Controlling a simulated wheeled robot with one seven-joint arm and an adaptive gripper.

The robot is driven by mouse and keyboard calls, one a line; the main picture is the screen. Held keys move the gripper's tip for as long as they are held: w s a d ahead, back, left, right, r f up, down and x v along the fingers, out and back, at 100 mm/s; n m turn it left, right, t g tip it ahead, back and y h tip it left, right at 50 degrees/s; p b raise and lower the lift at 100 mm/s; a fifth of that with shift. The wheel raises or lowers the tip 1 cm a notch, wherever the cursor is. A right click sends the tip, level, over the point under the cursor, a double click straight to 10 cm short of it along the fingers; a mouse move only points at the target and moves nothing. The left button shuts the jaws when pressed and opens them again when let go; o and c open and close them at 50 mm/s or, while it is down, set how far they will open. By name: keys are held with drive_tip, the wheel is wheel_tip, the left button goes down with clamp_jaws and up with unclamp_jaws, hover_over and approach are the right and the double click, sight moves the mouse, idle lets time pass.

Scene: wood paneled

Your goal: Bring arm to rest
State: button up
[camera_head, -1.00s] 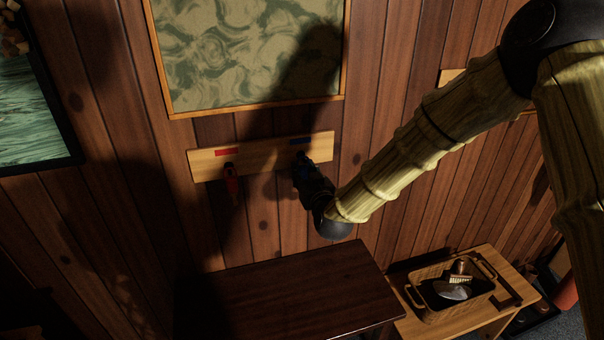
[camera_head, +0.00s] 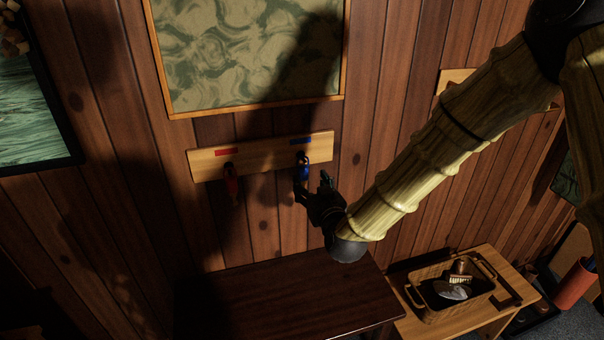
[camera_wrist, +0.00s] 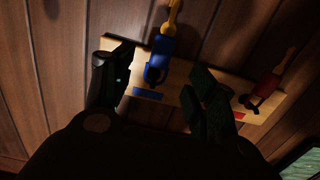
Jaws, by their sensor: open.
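My gripper (camera_head: 314,190) is open and empty, just in front of and below the wooden hook board on the wall. In the wrist view my gripper's fingers (camera_wrist: 155,88) stand apart, with the blue item between them in the picture but beyond the tips. The blue item (camera_head: 304,172) hangs from the board's right hook under a blue label; in the wrist view it (camera_wrist: 159,60) shows a yellow part. A red item (camera_head: 231,183) hangs at the left hook under a red label. My arm stretches down from the upper right.
The hook board (camera_head: 265,158) is fixed to the panelled wall below a framed picture (camera_head: 230,50). A dark table (camera_head: 290,295) stands below my gripper. At right, a wicker basket (camera_head: 425,312) with items sits on a lighter wooden table. A red container (camera_head: 573,285) is at far right.

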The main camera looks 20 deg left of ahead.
drive_tip(key=v, duration=0.5)
drive_tip(key=s+d+f+m+g+h+b, duration=0.15)
drive_tip(key=s+d+f, duration=0.25)
drive_tip(key=d+f, duration=0.55)
drive_tip(key=s+d+f+m+g+h+b, duration=0.1)
drive_tip(key=s+d+f+g+h+b, duration=0.25)
drive_tip(key=f, duration=1.05)
drive_tip(key=s+d+f+m+g+h+b, duration=0.1)
drive_tip(key=s+d+f+g, duration=0.1)
drive_tip(key=s+d+f, duration=0.75)
drive_tip(key=s+d+f+m+g+h+b, duration=0.1)
drive_tip(key=s+d+f+m+g+b, duration=0.1)
drive_tip(key=s+d+f, duration=0.6)
drive_tip(key=s+d+f+m+g+h+b, duration=0.1)
drive_tip(key=s+d+f+g, duration=0.4)
drive_tip(key=s, duration=0.9)
drive_tip(key=d+f+h+b, duration=0.1)
drive_tip(key=d+f, duration=0.2)
drive_tip(key=f, duration=0.2)
drive_tip(key=shift+f+m+h, duration=0.3)
drive_tip(key=shift+f+m, duration=0.05)
drive_tip(key=shift+w+d, duration=0.1)
